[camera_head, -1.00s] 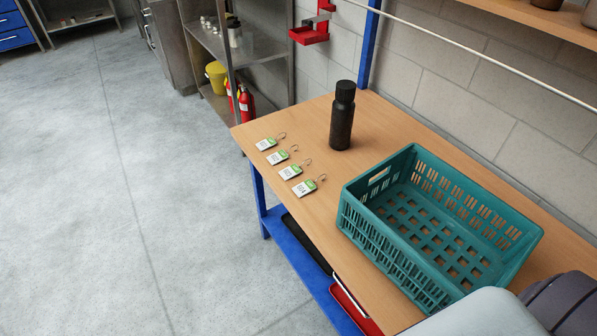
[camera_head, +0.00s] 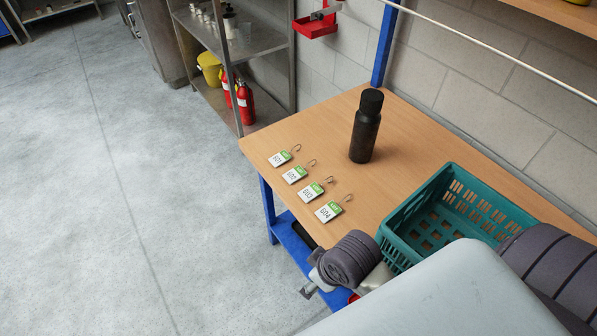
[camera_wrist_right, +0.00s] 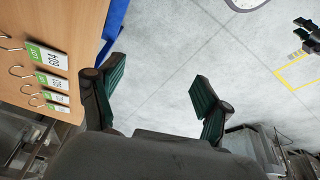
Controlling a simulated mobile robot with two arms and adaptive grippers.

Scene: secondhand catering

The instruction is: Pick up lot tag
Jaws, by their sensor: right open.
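Several white-and-green lot tags with wire hooks lie in a slanting row on the wooden table (camera_head: 310,133). The nearest tag, reading 604 (camera_head: 328,211), is at the front right of the row, with tag 603 (camera_head: 312,191) beside it, then two more tags (camera_head: 294,174) (camera_head: 280,158). Tag 604 (camera_wrist_right: 47,57) is also at the left of the right wrist view. My right gripper (camera_wrist_right: 157,76) is open and empty, its fingers over floor beside the table edge. In the head view my arm largely hides it. A dark part (camera_wrist_right: 308,35) at the right wrist view's edge may be my left gripper.
A black bottle (camera_head: 366,126) stands upright behind the tags. A teal crate (camera_head: 405,212) sits to their right, partly hidden by my arm. A metal shelf (camera_head: 262,45) and red extinguishers (camera_head: 245,104) are beyond the table. The tabletop around the tags is clear.

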